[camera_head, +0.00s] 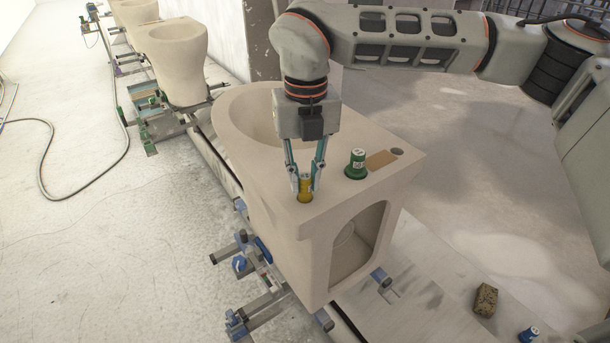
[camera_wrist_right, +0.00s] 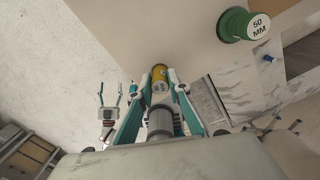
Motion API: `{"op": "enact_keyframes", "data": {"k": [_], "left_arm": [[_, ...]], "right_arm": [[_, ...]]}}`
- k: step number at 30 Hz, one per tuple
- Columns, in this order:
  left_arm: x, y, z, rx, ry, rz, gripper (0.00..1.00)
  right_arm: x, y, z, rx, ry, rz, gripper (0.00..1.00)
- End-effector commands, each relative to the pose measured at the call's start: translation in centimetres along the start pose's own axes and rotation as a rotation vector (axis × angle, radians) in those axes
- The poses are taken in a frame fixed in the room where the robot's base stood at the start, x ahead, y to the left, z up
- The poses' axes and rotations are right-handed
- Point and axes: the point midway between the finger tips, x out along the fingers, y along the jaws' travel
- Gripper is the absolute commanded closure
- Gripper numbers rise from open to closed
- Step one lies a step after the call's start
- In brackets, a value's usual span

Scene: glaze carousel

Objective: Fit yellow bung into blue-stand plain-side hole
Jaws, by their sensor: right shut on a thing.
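The yellow bung (camera_head: 305,190) stands upright at the near left corner of the flat top of the near clay piece (camera_head: 275,205), the one on the blue-clamped stand (camera_head: 245,258). A dark hole edge shows around its foot; how deep it sits is hidden. My right gripper (camera_head: 305,181) points down, its fingers shut on the bung from both sides. The wrist view shows the yellow bung (camera_wrist_right: 160,76) between the fingertips. My left gripper (camera_wrist_right: 117,90) appears open and empty, low at the left of the wrist view; the head view does not show it.
A green bung (camera_head: 357,165) marked 50 MM stands to the right on the same top. Beside it are a tan strip (camera_head: 381,160) and a dark round spot (camera_head: 397,152). A sponge (camera_head: 486,299) and blue bung (camera_head: 528,334) lie at lower right. More clay pieces (camera_head: 177,62) stand behind.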

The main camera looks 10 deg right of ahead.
Motion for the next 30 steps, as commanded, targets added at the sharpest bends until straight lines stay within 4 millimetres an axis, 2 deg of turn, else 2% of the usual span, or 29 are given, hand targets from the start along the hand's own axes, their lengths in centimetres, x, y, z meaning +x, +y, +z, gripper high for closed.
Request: {"op": "enact_keyframes", "data": {"k": [4, 5, 6, 7, 16, 20, 23, 30], "left_arm": [[0.1, 0.0, 0.2, 0.0, -0.001, 0.0, 0.41], [0.1, 0.0, 0.2, 0.0, -0.001, 0.0, 0.41], [0.1, 0.0, 0.2, 0.0, -0.001, 0.0, 0.41], [0.1, 0.0, 0.2, 0.0, -0.001, 0.0, 0.41], [0.1, 0.0, 0.2, 0.0, -0.001, 0.0, 0.41], [0.0, 0.0, -0.1, 0.0, 0.0, 0.0, 0.41], [0.0, 0.0, 0.0, 0.0, 0.001, 0.0, 0.41], [0.1, 0.0, 0.1, 0.0, 0.0, 0.0, 0.41]], "right_arm": [[0.4, 0.0, 0.0, 0.0, 0.001, 0.0, 1.0], [0.4, 0.0, 0.0, 0.0, 0.0, 0.0, 0.8], [0.3, 0.0, 0.0, 0.0, 0.0, 0.0, 0.7], [0.3, 0.0, 0.0, 0.0, 0.0, 0.0, 0.66], [0.3, 0.0, 0.0, 0.0, 0.0, 0.0, 0.66], [-0.4, 0.0, 0.1, 0.0, -0.002, 0.0, 0.66], [-1.6, 0.0, 0.1, 0.001, -0.004, 0.001, 0.66], [-6.5, 0.0, 0.1, 0.001, -0.005, 0.0, 0.66]]}}
